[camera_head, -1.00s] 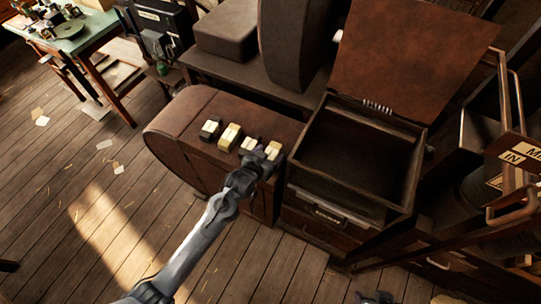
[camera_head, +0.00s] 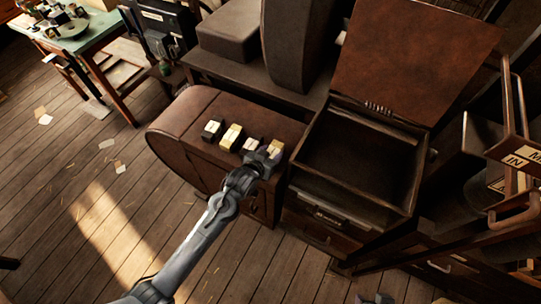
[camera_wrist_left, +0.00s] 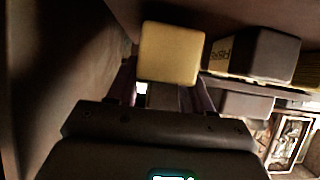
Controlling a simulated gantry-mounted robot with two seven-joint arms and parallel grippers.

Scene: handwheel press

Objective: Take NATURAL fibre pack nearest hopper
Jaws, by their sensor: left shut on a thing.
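Several small fibre packs stand in a row on the brown rounded cabinet in the head view: a dark-ended one (camera_head: 213,130), a yellow one (camera_head: 231,137), a pale one with a dark side (camera_head: 251,146), and a yellowish one (camera_head: 275,148) nearest the open hopper (camera_head: 419,178). My left gripper (camera_head: 268,158) is shut on this last pack, whose plain tan-yellow face (camera_wrist_left: 171,53) shows beyond the fingers in the left wrist view. No NATURAL label is readable. A dark part at the bottom edge may be my right gripper (camera_head: 376,298); its jaws are unclear.
The hopper's brown lid (camera_head: 415,60) stands raised behind it. In the wrist view a neighbouring dark-and-yellow pack (camera_wrist_left: 262,52) is close on the right. Floor in front of the cabinet is open.

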